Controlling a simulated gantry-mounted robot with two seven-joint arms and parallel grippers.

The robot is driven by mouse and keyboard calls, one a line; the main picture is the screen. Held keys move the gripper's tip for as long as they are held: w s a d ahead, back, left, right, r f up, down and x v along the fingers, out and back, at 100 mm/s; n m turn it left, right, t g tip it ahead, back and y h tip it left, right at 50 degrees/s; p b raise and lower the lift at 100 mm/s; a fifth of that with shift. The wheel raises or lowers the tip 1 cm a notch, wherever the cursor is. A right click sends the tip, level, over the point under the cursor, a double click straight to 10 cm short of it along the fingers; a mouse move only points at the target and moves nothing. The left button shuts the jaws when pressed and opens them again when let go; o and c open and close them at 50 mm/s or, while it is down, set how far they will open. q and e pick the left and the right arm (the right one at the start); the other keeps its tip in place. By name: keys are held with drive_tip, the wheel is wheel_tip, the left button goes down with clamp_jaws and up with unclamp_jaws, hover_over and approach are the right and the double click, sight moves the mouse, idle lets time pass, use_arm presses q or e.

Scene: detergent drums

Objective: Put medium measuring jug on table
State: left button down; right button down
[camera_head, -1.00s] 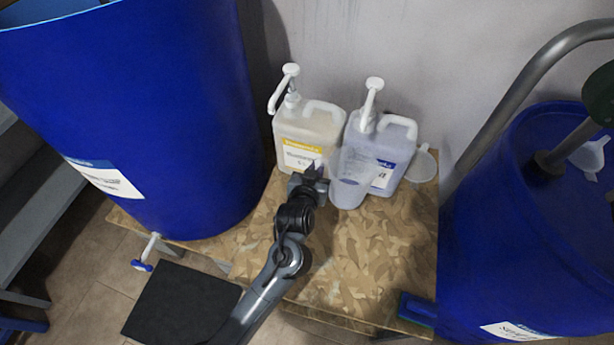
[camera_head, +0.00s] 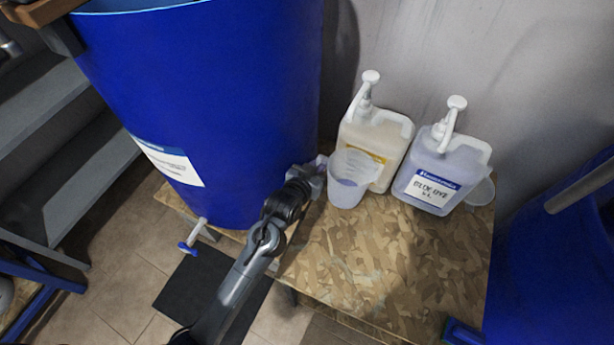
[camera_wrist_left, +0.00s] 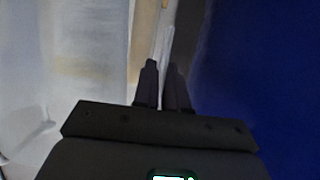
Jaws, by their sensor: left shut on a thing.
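The translucent measuring jug (camera_head: 348,180) is upright over the wooden table (camera_head: 390,260), in front of the cream yellow-labelled pump bottle (camera_head: 375,140). I cannot tell whether its base touches the table. My left gripper (camera_head: 320,166) is at the jug's left side, shut on it, between the jug and the big blue drum. In the left wrist view, the fingers (camera_wrist_left: 163,88) are close together, with a thin pale edge between them. A blurred translucent surface fills the left of that view. My right gripper is not in view.
The blue drum (camera_head: 220,100) stands close to my left gripper. A lilac pump bottle (camera_head: 440,170) stands right of the cream one, with a clear vessel (camera_head: 480,190) partly hidden behind it. Another blue drum (camera_head: 550,260) is at the right. The table's front is clear.

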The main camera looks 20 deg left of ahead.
use_arm(q)
drive_tip(key=a+f+b, duration=0.2)
drive_tip(key=a+f, duration=0.1)
drive_tip(key=f, duration=0.3)
drive_tip(key=shift+w+a+b, duration=0.2)
drive_tip(key=shift+b, duration=0.2)
drive_tip(key=c, duration=1.6)
unclamp_jaws()
drive_tip(key=shift+f, duration=0.15)
drive_tip(key=o, duration=0.4)
